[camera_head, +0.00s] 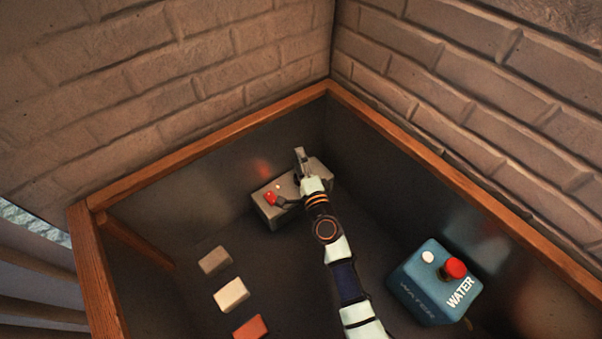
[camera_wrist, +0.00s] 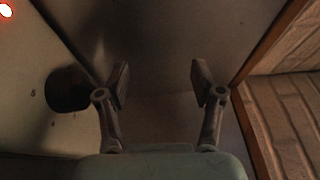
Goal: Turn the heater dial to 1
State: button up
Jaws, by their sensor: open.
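Small marks lie around the dial, too small to read. A glowing red light (camera_wrist: 5,10) shows at the top left corner.
A blue WATER box (camera_head: 425,290) with a red button (camera_head: 455,267) stands at the right. A grey block (camera_head: 214,261), a cream block (camera_head: 231,294) and an orange block (camera_head: 251,328) lie at the left. A wooden rim (camera_head: 205,150) and brick walls enclose the bench.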

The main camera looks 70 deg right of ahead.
jog(key=a+f+n, duration=0.1)
jog(key=n, duration=0.1)
jog(key=s+n+g+p, duration=0.1)
jog(key=n, duration=0.1)
jog(key=s+a+f+n+h, duration=0.1)
jog(key=n, duration=0.1)
jog(key=shift+s+a+f+g, duration=0.1)
jog(key=shift+a+f+g, duration=0.25)
jog(key=shift+g, duration=0.05)
jog(key=shift+s+a+f+n+p, duration=0.5)
jog(key=shift+s+a+f+n, duration=1.4)
jog(key=shift+n, duration=3.9)
jog(key=shift+g, duration=0.3)
jog(key=w+d, duration=0.1)
jog(key=w+d+f+b, duration=0.1)
jog(key=w+d, duration=0.1)
jog(key=w+d+b, duration=0.1)
jog(key=shift+w+d+f, duration=0.25)
jog(key=shift+w+f, duration=0.05)
jog(key=shift+w, duration=0.05)
jog(key=shift+w+d+r+b, duration=0.15)
jog(key=shift+w+d+b, duration=0.2)
jog(key=shift+d, duration=0.15)
jog(key=c, duration=1.1)
jog(key=shift+c, duration=0.2)
